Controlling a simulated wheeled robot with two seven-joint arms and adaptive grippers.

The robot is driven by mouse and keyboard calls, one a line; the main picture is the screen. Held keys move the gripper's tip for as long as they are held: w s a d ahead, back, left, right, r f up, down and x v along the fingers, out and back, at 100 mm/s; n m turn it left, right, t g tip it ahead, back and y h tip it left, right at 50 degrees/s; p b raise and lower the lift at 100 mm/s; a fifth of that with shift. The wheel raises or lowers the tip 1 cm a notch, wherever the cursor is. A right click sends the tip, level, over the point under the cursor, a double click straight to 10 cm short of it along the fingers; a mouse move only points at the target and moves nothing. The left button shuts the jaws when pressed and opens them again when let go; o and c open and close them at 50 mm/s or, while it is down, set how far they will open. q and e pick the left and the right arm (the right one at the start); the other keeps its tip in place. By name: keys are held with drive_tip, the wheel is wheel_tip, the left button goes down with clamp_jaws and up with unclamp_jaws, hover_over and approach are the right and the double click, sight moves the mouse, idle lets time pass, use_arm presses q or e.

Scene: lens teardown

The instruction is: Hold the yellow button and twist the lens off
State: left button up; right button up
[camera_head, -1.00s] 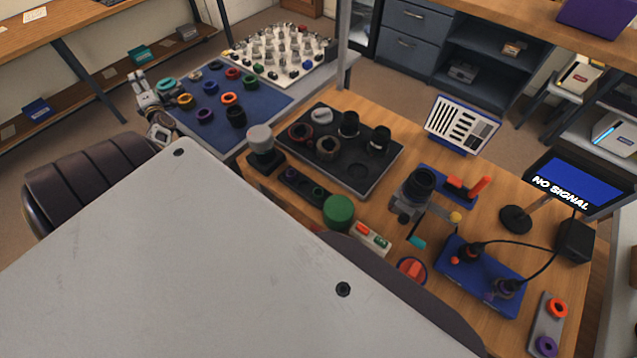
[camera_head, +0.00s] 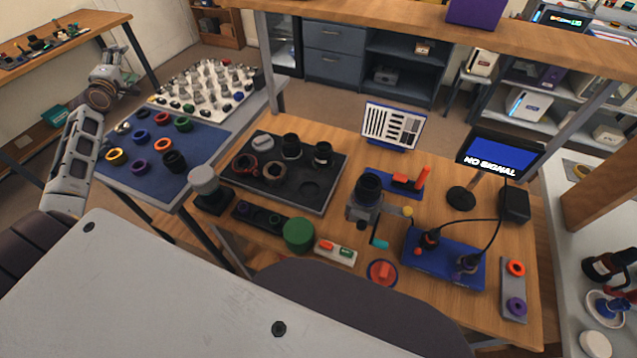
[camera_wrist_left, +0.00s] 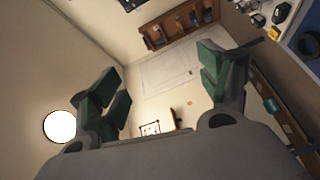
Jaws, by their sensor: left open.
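A black lens (camera_head: 368,187) sits upright on a grey mount (camera_head: 361,209) on the wooden table. A small yellow button (camera_head: 407,211) sticks out to the right of the mount. My left gripper (camera_head: 112,62) is raised at the far left, beyond the blue mat and far from the lens. In the left wrist view my left gripper (camera_wrist_left: 160,88) has its green-padded fingers spread, with nothing between them. My right gripper is in neither view.
A dark tray (camera_head: 330,205) with lens parts lies left of the mount. A blue board (camera_head: 445,268) with cables, a monitor (camera_head: 501,153) and a chart stand (camera_head: 392,125) are to the right and behind. A green cylinder (camera_head: 298,235) stands in front. A blue mat (camera_head: 140,178) holds coloured rings.

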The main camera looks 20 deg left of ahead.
use_arm(q)
drive_tip(key=w+d+f+m+h, duration=0.15)
drive_tip(key=w+d+m, duration=0.25)
drive_tip(key=d, duration=0.5)
drive_tip(key=w+d+f+m+t+h, duration=0.1)
drive_tip(key=w+d+m+h, duration=0.3)
drive_tip(key=d, duration=0.5)
drive_tip(key=w+d+f+m+h, duration=0.2)
drive_tip(key=w+d+m, duration=0.25)
drive_tip(key=d, duration=0.45)
drive_tip(key=s+d+m+t+h, duration=0.1)
drive_tip(key=d+m+t+h, duration=0.25)
drive_tip(key=d+m, duration=1.35)
drive_tip(key=n+g+h, duration=0.1)
drive_tip(key=g+h, duration=0.4)
drive_tip(key=h, duration=0.3)
approach(361, 189)
drive_tip(key=shift+w+d+r, duration=0.1)
drive_tip(key=shift+w+r, duration=0.05)
drive_tip(key=shift+w, duration=0.15)
drive_tip(key=shift+w+d, duration=0.1)
drive_tip(key=shift+w, duration=0.1)
drive_tip(key=shift+x, duration=5.8)
